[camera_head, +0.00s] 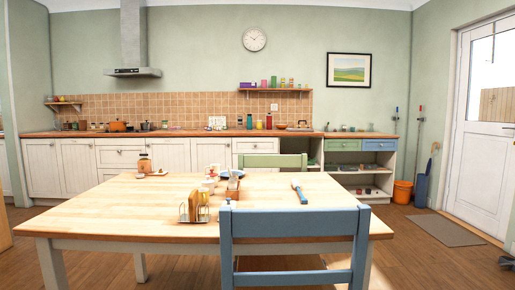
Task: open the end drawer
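The drawers are in the far right end of the kitchen counter in the head view. A blue drawer (379,145) is the outermost one and looks shut. A green drawer (343,145) is directly left of it and also looks shut. Open shelves with small items sit below both. Neither of my grippers can be made out in this view.
A wooden table (120,203) with a blue chair (290,222) fills the foreground. Open floor with a mat (446,230) lies right of the table. A dark object (507,262) is cut off at the right edge.

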